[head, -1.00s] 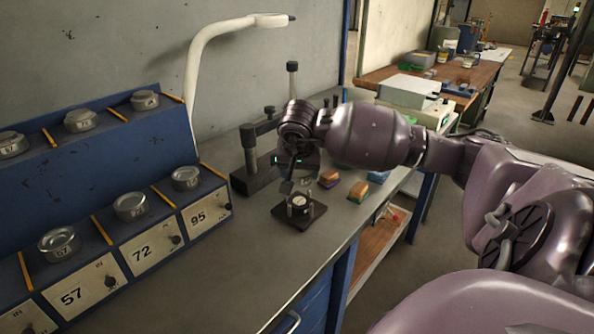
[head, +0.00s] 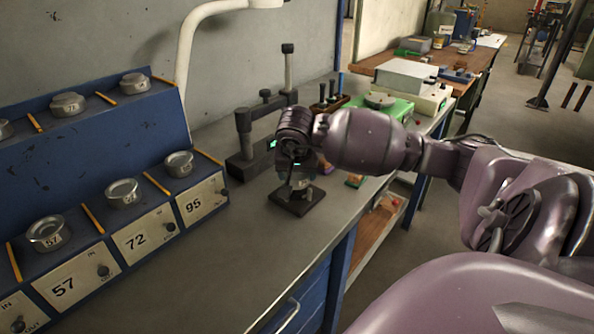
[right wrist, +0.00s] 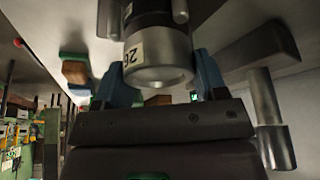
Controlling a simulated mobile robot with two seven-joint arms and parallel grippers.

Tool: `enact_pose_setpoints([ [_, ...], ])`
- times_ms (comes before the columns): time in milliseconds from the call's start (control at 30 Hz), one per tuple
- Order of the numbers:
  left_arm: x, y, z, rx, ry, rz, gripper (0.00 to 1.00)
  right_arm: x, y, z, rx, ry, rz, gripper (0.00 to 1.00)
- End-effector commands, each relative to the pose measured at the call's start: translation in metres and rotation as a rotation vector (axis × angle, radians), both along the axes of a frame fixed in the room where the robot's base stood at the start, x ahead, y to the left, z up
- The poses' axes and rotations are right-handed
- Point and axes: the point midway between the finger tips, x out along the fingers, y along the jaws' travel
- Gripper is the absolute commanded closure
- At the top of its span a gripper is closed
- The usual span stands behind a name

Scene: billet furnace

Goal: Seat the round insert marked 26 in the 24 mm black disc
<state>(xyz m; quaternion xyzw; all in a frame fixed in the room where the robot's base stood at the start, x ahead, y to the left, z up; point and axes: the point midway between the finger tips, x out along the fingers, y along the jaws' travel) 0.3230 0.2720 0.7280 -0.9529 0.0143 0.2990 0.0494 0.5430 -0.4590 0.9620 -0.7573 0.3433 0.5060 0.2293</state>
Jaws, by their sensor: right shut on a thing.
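The round insert marked 26 (right wrist: 158,62) is a short bright metal cylinder with a white label. In the right wrist view it sits between the two blue fingertips of my right gripper (right wrist: 160,80), which is shut on it. A dark round part lies just past the insert, with metal posts beside it; I cannot tell if it is the black disc, or whether they touch. In the head view my right gripper (head: 297,166) is low over a small black square stand (head: 298,202) and hides most of what is on it. My left gripper is not in view.
A blue rack (head: 100,215) with metal round pieces and plates 57, 72 and 95 stands at the left. A dark measuring stand (head: 245,160) is behind the gripper. A green box (head: 388,108) lies further right. The bench front is clear.

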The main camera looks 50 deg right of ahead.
Motion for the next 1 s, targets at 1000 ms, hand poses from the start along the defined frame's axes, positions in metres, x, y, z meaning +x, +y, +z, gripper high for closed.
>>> enact_pose_setpoints([
  [1000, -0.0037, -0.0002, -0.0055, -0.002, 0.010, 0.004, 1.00, -0.0003, 0.0009, 0.0017, 0.000, -0.003, 0.000, 0.82],
])
